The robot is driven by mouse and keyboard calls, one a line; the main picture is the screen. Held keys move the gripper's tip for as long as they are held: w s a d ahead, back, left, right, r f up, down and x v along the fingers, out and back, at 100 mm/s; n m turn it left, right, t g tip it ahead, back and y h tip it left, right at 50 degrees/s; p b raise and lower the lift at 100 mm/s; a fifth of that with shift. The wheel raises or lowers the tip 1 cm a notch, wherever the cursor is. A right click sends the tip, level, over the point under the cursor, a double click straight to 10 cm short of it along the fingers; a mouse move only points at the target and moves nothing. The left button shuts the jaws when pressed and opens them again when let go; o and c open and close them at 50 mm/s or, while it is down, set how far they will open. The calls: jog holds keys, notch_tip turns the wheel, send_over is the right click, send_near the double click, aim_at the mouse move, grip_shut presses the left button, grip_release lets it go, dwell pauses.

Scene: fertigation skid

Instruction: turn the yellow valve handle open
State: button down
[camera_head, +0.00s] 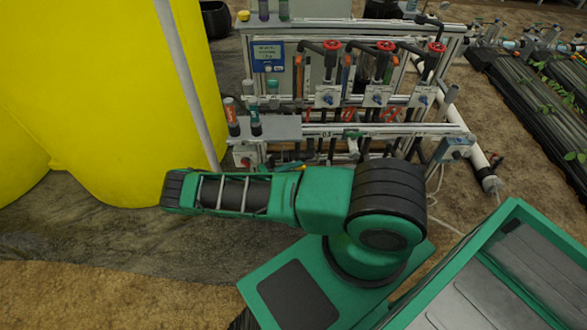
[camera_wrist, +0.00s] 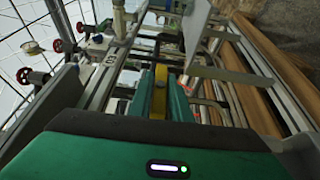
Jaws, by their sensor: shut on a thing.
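The yellow valve handle (camera_wrist: 159,95) shows in the wrist view as a narrow yellow bar between the green fingers of my gripper (camera_wrist: 161,82). The gripper is shut on the handle, with a finger along each side. The valve body under the handle is hidden, and I cannot tell how far the handle is turned. In the head view my green arm reaches across the front of the skid and hides the gripper. A small yellow-orange piece (camera_head: 297,168) shows just above the arm there; I cannot tell what it is.
The skid's rails (camera_head: 390,131) carry several valves with red handwheels (camera_head: 385,46). Bottles (camera_head: 255,119) stand on a grey shelf at the left. A large yellow tank (camera_head: 110,90) stands left of the skid. Pipes and rails closely surround the gripper in the wrist view.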

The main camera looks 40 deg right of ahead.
jog(key=shift+a+f, duration=0.2)
jog(key=shift+f, duration=0.05)
jog(key=c, duration=1.7)
grip_release()
jog(key=shift+w, duration=0.1)
jog(key=shift+d+r, duration=0.1)
jog(key=v, duration=1.1)
